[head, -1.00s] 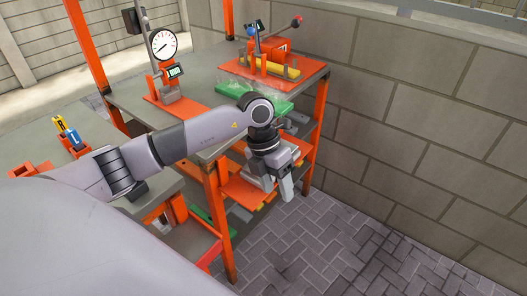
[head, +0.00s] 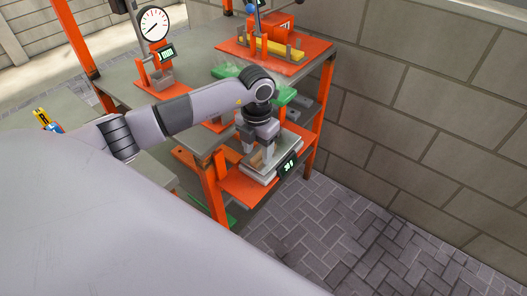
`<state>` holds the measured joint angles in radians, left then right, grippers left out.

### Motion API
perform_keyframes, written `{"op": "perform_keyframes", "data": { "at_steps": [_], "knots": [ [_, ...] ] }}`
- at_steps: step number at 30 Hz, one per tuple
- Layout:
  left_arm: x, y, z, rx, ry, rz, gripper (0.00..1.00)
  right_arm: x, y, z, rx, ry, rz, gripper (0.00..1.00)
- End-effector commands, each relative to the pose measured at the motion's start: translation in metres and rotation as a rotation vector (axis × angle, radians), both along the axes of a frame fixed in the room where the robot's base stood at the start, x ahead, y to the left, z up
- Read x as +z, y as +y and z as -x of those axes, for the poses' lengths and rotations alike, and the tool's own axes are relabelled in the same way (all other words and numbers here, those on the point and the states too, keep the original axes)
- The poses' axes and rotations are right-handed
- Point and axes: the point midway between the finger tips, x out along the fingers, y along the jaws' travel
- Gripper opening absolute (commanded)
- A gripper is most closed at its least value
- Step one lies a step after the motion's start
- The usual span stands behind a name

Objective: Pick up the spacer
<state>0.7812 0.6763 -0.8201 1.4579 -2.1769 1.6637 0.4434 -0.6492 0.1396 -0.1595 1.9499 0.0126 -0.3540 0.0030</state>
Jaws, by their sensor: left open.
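My left gripper (head: 258,152) is open and points down over a small scale (head: 287,152) with a dark display, on the orange lower shelf of the bench. Its fingers are close above the scale's plate, and I cannot tell whether they touch anything. I cannot clearly make out a spacer; anything small between the fingers is hidden by the gripper. My right gripper is not in view.
The workbench top (head: 205,68) above holds a dial gauge stand (head: 153,24), a green piece (head: 285,95) and an orange fixture with a yellow bar (head: 270,46). An orange bench post (head: 214,190) stands left of the gripper. A block wall (head: 430,110) rises at the right; the paved floor before it is clear.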

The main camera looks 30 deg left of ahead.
Motion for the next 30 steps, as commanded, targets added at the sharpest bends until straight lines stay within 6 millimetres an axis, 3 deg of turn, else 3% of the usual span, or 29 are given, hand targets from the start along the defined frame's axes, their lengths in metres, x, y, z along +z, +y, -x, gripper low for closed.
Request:
{"op": "perform_keyframes", "data": {
  "at_steps": [4,11,12,16,17,30],
  "knots": [
    [-0.0146,0.0007,0.0000,0.001,0.000,-0.001,0.53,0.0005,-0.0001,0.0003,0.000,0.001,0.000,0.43],
    [-0.0166,0.0008,-0.0001,0.000,-0.001,-0.001,0.53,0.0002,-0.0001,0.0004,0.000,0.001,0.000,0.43],
    [-0.0165,0.0007,-0.0001,0.000,-0.001,-0.001,0.47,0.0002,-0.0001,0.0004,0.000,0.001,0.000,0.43],
    [-0.0163,0.0007,-0.0001,0.000,-0.001,0.000,0.04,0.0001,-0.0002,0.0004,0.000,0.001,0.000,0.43],
    [-0.0163,0.0007,-0.0002,0.000,-0.001,0.000,0.00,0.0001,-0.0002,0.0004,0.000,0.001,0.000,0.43],
    [-0.0085,0.0007,-0.0010,-0.001,-0.003,0.000,0.00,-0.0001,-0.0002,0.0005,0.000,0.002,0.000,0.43]
  ]
}}
